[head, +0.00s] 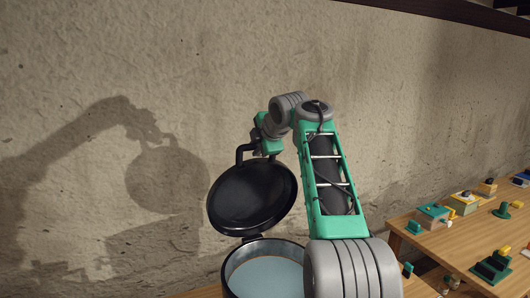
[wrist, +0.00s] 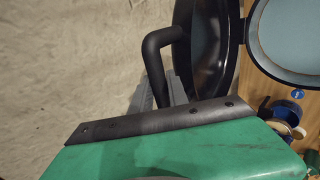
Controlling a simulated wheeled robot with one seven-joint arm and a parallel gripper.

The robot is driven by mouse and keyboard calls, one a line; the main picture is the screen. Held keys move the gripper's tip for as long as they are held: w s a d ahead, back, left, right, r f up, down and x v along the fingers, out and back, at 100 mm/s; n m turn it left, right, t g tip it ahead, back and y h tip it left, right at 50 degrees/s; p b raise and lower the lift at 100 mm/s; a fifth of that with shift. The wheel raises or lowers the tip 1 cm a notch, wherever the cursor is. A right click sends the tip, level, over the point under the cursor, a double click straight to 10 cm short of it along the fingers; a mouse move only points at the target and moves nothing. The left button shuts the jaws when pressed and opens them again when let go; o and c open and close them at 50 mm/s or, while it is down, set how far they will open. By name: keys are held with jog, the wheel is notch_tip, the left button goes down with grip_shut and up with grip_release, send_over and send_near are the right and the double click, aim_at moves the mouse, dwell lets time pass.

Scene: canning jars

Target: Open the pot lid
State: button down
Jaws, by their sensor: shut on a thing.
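The dark pot (head: 235,272) stands at the bottom centre of the head view, open at the top, with a pale blue inside. Its round black lid (head: 252,197) is raised, tilted steeply above the pot's back rim and joined to it at the lower edge. The black bent lid handle (head: 241,152) is at the lid's top. My gripper (head: 259,148) is shut on this handle; the fingers are mostly hidden. In the wrist view the handle (wrist: 155,58), lid (wrist: 207,45) and pot rim (wrist: 252,50) show beyond my green gripper body.
A rough beige wall (head: 400,110) rises close behind the lid and arm. A wooden table (head: 440,250) at right carries several small coloured blocks. In the wrist view, a small round blue-rimmed item (wrist: 287,112) is near the pot.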

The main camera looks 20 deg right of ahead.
jog(key=shift+w+r, duration=0.15)
jog(key=shift+w, duration=0.4)
jog(key=c, duration=1.4)
grip_release()
jog(key=shift+o, duration=0.2)
jog(key=shift+s, duration=0.1)
jog(key=v, duration=0.7)
jog(key=shift+s+r+b, duration=0.2)
jog(key=shift+s+b, duration=0.05)
jog(key=shift+b, duration=0.05)
